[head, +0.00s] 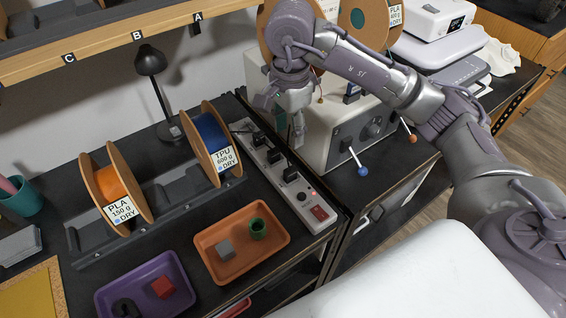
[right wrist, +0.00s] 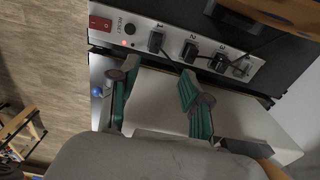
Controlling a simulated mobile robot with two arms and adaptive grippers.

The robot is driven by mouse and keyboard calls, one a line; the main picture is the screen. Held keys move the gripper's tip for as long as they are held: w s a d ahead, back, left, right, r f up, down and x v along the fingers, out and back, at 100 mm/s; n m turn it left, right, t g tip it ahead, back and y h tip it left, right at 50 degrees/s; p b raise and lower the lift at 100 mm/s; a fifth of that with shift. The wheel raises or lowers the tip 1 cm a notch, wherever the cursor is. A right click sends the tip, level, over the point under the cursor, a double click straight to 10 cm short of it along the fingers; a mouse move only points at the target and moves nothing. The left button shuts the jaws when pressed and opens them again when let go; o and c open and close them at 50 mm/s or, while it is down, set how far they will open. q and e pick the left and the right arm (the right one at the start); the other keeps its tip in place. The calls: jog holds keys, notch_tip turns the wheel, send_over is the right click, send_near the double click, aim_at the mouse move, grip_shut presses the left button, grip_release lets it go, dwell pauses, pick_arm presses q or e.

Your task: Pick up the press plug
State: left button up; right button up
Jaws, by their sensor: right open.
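A white power strip (head: 294,186) lies on the dark bench, with several black plugs in a row in it. In the head view the near plug (head: 290,174) and a middle plug (head: 273,157) show clearly; the far one is by my gripper. In the right wrist view a plug sits by number 1 (right wrist: 156,41) and another by number 2 (right wrist: 188,53). I cannot tell which is the press plug. My right gripper (head: 283,112) is open and empty, fingers apart, above the strip's far end beside the beige machine. In the right wrist view its teal-padded fingers (right wrist: 160,88) stand short of the strip.
A beige machine (head: 341,133) with levers stands right of the strip. An orange tray (head: 215,268), a purple tray (head: 180,308) and the blue spool (head: 208,136) are left of it. A black lamp (head: 151,62) stands behind. A wooden shelf (head: 110,38) overhangs the back.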

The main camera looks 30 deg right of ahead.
send_over(290, 169)
jog(key=f, duration=0.4)
jog(key=shift+s+a+f, duration=0.15)
jog(key=shift+s+f, duration=0.2)
jog(key=shift+f, duration=0.05)
jog(key=shift+w+f+p, duration=0.2)
jog(key=shift+f+p, duration=0.35)
jog(key=shift+f, duration=0.5)
jog(key=shift+w+f, duration=0.1)
jog(key=shift+f, duration=0.2)
notch_tip(290, 169, down, 3)
jog(key=shift+r+p, duration=0.2)
jog(key=shift+p, duration=1.05)
jog(key=shift+d+f, duration=0.2)
jog(key=shift+f, duration=1.1)
pick_arm(q)
jog(key=s+r, duration=0.3)
jog(key=shift+s+r, duration=0.35)
pick_arm(e)
grip_shut()
